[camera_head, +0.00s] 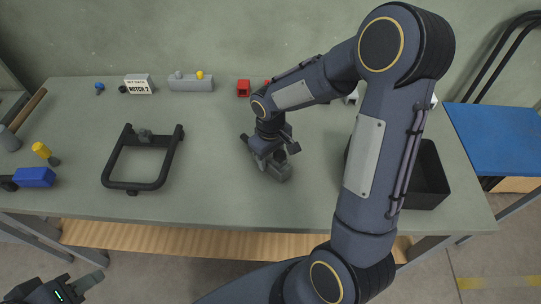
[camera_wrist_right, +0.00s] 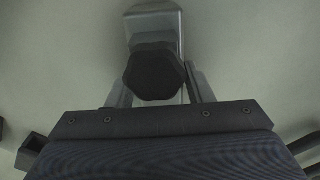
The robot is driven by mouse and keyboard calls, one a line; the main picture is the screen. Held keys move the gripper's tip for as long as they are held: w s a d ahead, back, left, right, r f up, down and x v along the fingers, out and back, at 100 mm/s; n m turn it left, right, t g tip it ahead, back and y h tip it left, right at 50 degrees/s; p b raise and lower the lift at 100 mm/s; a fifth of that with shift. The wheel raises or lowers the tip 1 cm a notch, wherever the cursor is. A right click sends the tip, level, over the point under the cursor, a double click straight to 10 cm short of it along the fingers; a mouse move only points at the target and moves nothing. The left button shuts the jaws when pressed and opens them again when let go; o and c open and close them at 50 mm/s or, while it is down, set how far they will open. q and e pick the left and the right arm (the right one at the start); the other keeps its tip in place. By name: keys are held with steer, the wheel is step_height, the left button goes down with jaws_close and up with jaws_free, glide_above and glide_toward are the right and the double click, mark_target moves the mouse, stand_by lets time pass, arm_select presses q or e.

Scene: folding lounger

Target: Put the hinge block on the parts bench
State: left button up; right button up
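A grey block with a black knob, which looks like the hinge block (camera_head: 281,172), is at the middle of the grey-green table (camera_head: 225,195). My right gripper (camera_head: 272,151) is down over it. In the right wrist view the black six-sided knob (camera_wrist_right: 155,74) and grey body (camera_wrist_right: 154,20) lie between my right fingers. The knob hides the fingertips, so their contact is unclear. My left gripper (camera_head: 82,284) is low at the left, in front of the table and away from the block. Only part of it shows. No label shows which surface is the parts bench.
A black frame (camera_head: 107,168) lies left of the block. A black bin (camera_head: 429,178) stands at the right, partly behind my right arm. A "NOTCH 2" sign (camera_head: 139,86) and a red block (camera_head: 243,88) are at the back. A blue surface (camera_head: 509,138) is at far right.

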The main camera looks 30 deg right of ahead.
mark_target(270, 156)
steer(key=shift+o, duration=1.3)
step_height(270, 156, up, 12)
steer(key=s+a+r+m+t+y, duration=0.1)
steer(key=s+a+m+t+y, duration=0.1)
steer(key=s, duration=0.7)
steer(key=s+a+r+m+t+y, duration=0.1)
steer(key=s+a+r+m+t, duration=0.1)
steer(key=s, duration=0.7)
steer(key=shift+r+t+y, duration=0.25)
steer(key=shift+t+y, duration=0.15)
steer(key=shift+t, duration=0.4)
